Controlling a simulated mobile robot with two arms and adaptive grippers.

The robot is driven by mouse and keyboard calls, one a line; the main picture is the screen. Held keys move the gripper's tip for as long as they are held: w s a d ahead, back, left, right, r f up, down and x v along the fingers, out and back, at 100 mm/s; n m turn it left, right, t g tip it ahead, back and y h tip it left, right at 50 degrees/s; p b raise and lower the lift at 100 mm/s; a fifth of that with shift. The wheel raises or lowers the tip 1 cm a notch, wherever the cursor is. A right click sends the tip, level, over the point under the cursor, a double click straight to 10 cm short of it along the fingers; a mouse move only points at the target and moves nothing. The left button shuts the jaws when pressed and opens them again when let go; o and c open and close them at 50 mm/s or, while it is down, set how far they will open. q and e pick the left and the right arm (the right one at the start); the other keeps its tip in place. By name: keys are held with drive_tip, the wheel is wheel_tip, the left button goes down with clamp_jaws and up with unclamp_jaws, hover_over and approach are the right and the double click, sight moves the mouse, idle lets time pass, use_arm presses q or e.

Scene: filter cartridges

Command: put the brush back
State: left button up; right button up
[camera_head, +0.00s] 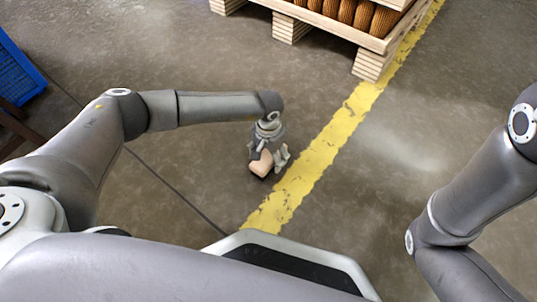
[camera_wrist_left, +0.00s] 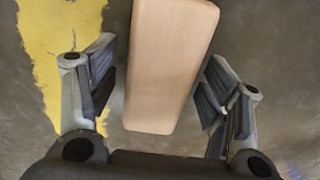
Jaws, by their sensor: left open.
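A tan, block-like piece (camera_head: 262,163), probably part of the brush, is at my left gripper (camera_head: 268,160) low over the floor, left of the yellow line. In the left wrist view the piece (camera_wrist_left: 168,65) is a long smooth wooden block between the two fingers of the left gripper (camera_wrist_left: 160,95). The fingers are open, with a gap showing on each side of it. Bristles do not show clearly. My right arm is at the right of the head view, and its gripper is out of the picture.
A wooden pallet (camera_head: 372,62) with several orange-brown ribbed cartridges (camera_head: 350,12) stands at the top. A yellow floor line (camera_head: 325,145) runs diagonally below it. A blue crate (camera_head: 16,72) is at the left edge. The concrete floor around the left gripper is clear.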

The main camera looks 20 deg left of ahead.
sight(268, 155)
use_arm(q)
wheel_tip(268, 155, up, 12)
drive_tip(key=p, duration=0.8)
drive_tip(key=shift+r+p, duration=0.15)
drive_tip(key=shift+p, duration=0.2)
